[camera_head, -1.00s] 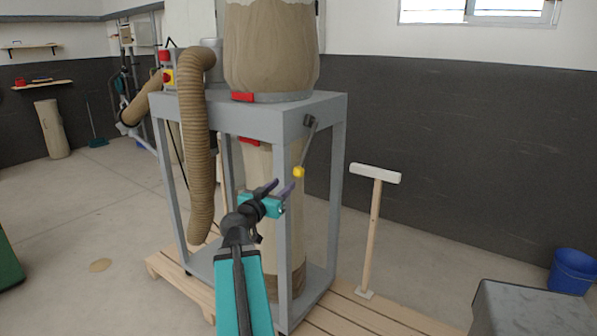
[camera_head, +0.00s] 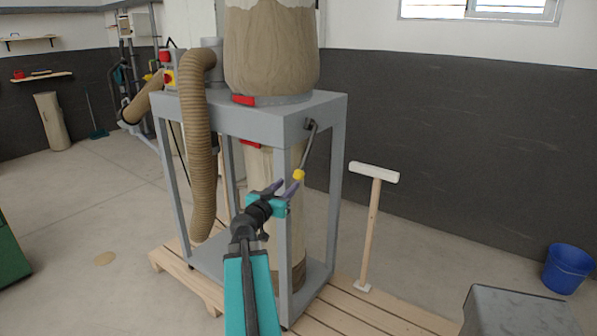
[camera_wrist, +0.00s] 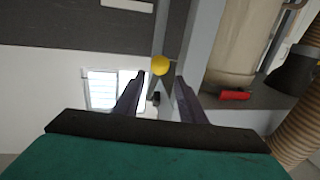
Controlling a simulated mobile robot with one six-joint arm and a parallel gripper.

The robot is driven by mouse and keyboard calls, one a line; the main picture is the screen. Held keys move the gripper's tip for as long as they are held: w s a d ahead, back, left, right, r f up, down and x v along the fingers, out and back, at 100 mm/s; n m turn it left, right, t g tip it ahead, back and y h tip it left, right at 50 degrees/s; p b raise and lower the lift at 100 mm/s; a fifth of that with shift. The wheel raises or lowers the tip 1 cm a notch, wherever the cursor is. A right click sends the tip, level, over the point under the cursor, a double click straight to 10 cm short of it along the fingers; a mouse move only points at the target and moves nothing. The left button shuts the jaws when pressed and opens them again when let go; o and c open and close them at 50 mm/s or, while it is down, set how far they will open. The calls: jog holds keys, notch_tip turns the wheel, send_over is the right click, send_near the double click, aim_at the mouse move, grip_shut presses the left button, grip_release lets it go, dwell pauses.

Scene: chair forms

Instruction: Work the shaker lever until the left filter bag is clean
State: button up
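The shaker lever (camera_head: 308,150) hangs from the near right corner of the grey frame and slants down to a yellow knob (camera_head: 298,175). My gripper (camera_head: 282,189) is open just below and left of the knob. In the wrist view the yellow knob (camera_wrist: 160,65) lies between and just beyond the tips of my open gripper (camera_wrist: 159,79); I cannot tell whether they touch. One upper filter bag (camera_head: 270,50) stands above the frame, its cloth brownish and patchy, with its top out of view. I cannot tell whether it is the left one.
The grey frame (camera_head: 230,120) stands on a wooden pallet (camera_head: 340,312), with a lower bag (camera_head: 258,165) inside. A brown hose (camera_head: 203,150) hangs at its left. A wooden T-shaped post (camera_head: 371,230) stands to the right. A blue bucket (camera_head: 567,268) and a grey box (camera_head: 515,312) are further right.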

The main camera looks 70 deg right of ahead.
aim_at(296, 177)
jog(key=shift+s+d, duration=0.15)
jog(key=shift+d, duration=1.6)
jog(key=shift+s+d, duration=0.15)
jog(key=shift+d, duration=1.65)
jog(key=shift+s+d, duration=0.15)
jog(key=shift+d, duration=1.6)
jog(key=shift+f, duration=0.1)
grip_shut()
